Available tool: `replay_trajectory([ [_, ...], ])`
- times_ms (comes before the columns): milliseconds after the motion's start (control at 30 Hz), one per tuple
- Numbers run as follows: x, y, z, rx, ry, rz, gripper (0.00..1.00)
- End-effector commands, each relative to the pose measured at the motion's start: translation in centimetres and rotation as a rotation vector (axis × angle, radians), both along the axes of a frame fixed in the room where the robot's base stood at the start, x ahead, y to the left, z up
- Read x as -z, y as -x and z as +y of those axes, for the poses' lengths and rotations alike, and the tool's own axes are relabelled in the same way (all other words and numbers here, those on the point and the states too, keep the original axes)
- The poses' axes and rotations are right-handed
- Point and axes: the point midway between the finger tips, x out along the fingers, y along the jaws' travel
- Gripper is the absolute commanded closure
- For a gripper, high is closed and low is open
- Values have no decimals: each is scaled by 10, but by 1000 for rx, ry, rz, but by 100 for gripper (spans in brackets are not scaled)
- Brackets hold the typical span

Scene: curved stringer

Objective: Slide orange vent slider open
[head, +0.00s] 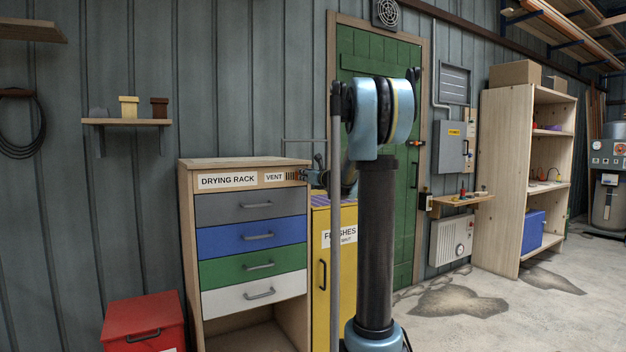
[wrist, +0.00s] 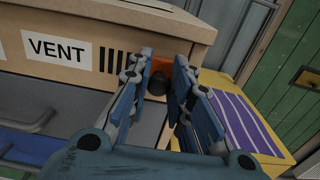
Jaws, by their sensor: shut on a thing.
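The orange vent slider (wrist: 161,65) shows in the wrist view between my fingers, at the right end of the VENT strip on the drying rack (head: 244,163). A dark knob (wrist: 157,84) stands out from it. My gripper (wrist: 165,72) is closed on the slider's knob, one blue finger on each side. Dark vent slots (wrist: 112,63) show left of the fingers, beside the VENT label (wrist: 57,48). In the head view my gripper (head: 308,175) is at the rack's upper right corner, and the slider is hidden behind it and my arm.
Grey, blue, green and white drawers (head: 255,237) lie below the vent strip. A yellow cabinet (wrist: 250,125) with a purple-striped top stands close on the right. A red box (head: 143,320) sits on the floor at left. Open floor lies to the right.

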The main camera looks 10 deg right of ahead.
Motion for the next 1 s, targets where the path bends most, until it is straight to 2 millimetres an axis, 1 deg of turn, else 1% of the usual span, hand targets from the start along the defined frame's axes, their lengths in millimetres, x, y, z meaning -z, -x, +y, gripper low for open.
replay_trajectory([
  [300,0,-3,-1,2,0,0,100],
  [333,0,-3,-2,3,0,0,76],
  [367,0,-3,-2,3,0,0,69],
  [400,0,-3,-2,3,0,0,60],
  [767,0,0,2,-3,0,0,60],
  [867,0,7,-2,-2,0,0,60],
  [1000,0,25,-8,-4,0,0,60],
])
